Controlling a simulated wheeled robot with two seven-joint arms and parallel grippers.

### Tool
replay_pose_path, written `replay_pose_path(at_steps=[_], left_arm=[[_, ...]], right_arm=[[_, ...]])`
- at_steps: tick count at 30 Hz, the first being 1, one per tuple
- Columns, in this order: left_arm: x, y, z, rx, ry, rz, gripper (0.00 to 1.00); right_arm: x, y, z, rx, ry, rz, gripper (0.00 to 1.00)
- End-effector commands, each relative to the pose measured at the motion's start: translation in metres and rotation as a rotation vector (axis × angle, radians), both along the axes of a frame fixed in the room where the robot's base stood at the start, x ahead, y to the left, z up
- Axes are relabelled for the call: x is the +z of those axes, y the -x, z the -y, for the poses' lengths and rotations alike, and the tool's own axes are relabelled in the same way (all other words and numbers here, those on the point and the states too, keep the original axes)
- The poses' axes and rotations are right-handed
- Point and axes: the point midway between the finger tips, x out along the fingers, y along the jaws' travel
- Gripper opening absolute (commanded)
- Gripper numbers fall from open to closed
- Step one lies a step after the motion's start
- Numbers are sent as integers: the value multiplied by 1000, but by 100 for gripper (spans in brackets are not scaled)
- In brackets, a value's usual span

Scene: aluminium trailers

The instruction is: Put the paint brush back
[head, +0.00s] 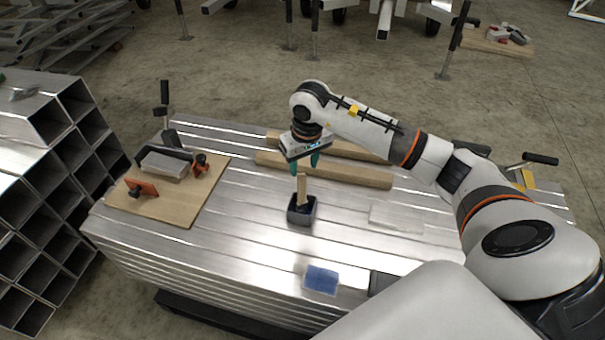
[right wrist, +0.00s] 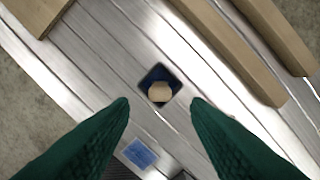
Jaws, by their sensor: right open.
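The paint brush (head: 302,190) stands upright in a small dark square cup (head: 301,215) on the metal bench, its wooden handle pointing up. In the right wrist view the handle's end (right wrist: 160,92) shows from above, inside the cup (right wrist: 147,80). My right gripper (head: 305,164) is above the cup, with its green fingertips close to the top of the handle. In the right wrist view its fingers (right wrist: 160,106) are apart, with nothing held between them. My left gripper is not in view.
Two wooden beams (head: 340,172) lie behind the cup. A blue pad (head: 321,279) lies at the front edge. A wooden board (head: 190,208) with clamps and a grey block is on the left. Stacked square tubes (head: 75,105) stand beyond it. A clear flat piece lies right of the cup.

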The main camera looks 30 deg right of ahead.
Motion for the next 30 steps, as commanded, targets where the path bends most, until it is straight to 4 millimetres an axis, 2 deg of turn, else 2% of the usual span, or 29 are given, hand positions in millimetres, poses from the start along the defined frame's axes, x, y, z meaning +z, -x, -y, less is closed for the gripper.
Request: replay_pose_path(at_steps=[1,3,9,30], left_arm=[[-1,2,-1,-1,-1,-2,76],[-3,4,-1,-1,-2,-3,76],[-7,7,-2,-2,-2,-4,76],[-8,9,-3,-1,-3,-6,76]], right_arm=[[12,1,1,2,3,4,43],[23,2,0,1,1,3,43],[42,5,0,1,1,1,43],[44,6,0,0,0,-1,43]])
